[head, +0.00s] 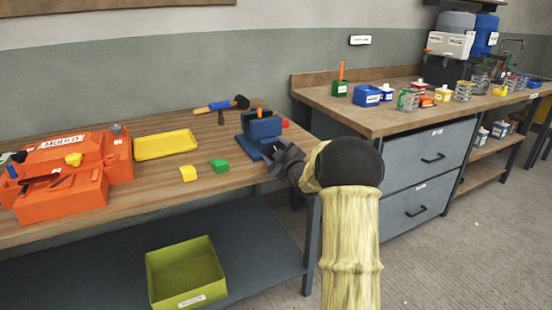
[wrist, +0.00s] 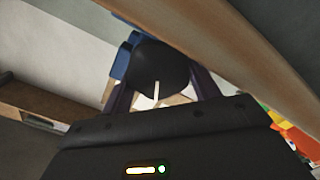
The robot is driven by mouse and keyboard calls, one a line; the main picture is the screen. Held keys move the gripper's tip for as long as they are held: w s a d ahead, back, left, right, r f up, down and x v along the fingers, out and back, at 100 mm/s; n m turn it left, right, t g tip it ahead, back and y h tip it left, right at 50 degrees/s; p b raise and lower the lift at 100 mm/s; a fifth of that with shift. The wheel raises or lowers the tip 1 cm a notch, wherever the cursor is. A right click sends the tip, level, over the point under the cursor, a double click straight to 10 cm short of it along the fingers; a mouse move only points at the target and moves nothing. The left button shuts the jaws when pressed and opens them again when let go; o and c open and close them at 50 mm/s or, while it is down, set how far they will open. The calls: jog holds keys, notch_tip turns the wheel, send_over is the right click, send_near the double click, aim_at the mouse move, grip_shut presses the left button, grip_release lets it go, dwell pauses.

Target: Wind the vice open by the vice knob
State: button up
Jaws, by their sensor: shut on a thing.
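The blue vice (head: 258,128) stands at the right end of the wooden workbench, with a small red part at its right side. My gripper (head: 271,154) is at the vice's front and hides the knob in the head view. In the wrist view, the dark, rounded vice knob (wrist: 158,68) with a pale line on it sits between the two fingers of my gripper (wrist: 160,88). The fingers are shut on the knob. A bit of the blue vice (wrist: 124,56) shows behind it. How far apart the vice jaws are, I cannot tell.
A green bin (head: 183,255) is on the shelf below. A drawer counter (head: 395,120) stands at the right.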

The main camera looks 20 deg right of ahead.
jog(key=shift+n, duration=0.3)
jog(key=o, duration=1)
jog(key=shift+f, duration=0.1)
